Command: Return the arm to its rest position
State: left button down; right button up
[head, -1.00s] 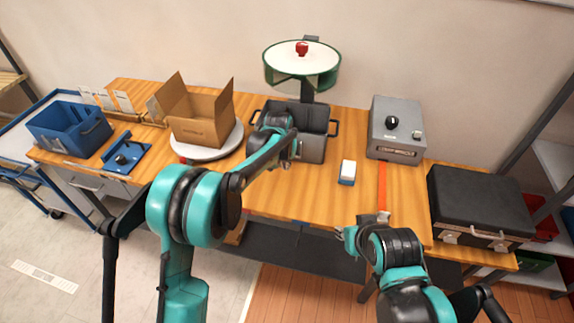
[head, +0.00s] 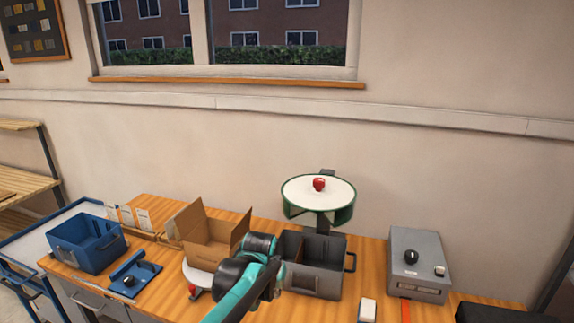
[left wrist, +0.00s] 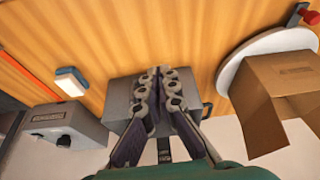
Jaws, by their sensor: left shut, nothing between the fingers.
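My teal and black left arm (head: 243,285) reaches up from the bottom of the head view, over the bench between the turntable and the grey bin. Its fingers are largely hidden there by the wrist. In the left wrist view my left gripper (left wrist: 165,72) has both fingers together with nothing between them. The fingers are in front of the grey bin (left wrist: 122,92), which also shows in the head view (head: 318,282). I cannot tell whether they touch it. My right gripper and arm are out of view.
An open carton (head: 208,240) stands on a white turntable (head: 190,274) left of the bin. A grey box with a black knob (head: 420,277) and a white-and-blue block (head: 367,310) are at right. A round stand with a red item (head: 319,184) rises behind. A blue crate (head: 85,245) is left.

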pick_arm(q)
jog(key=s+a+r+n+t, duration=0.25)
jog(key=s+a, duration=0.65)
jog(key=s, duration=0.5)
jog(key=s+a+f, duration=0.2)
jog(key=s, duration=0.3)
jog(key=s+a+f+y+b, duration=0.1)
jog(key=s+a+f, duration=0.1)
jog(key=s, duration=0.4)
jog(key=shift+a+f+t, duration=0.15)
jog(key=shift+a+t, duration=0.2)
jog(key=shift+a, duration=0.35)
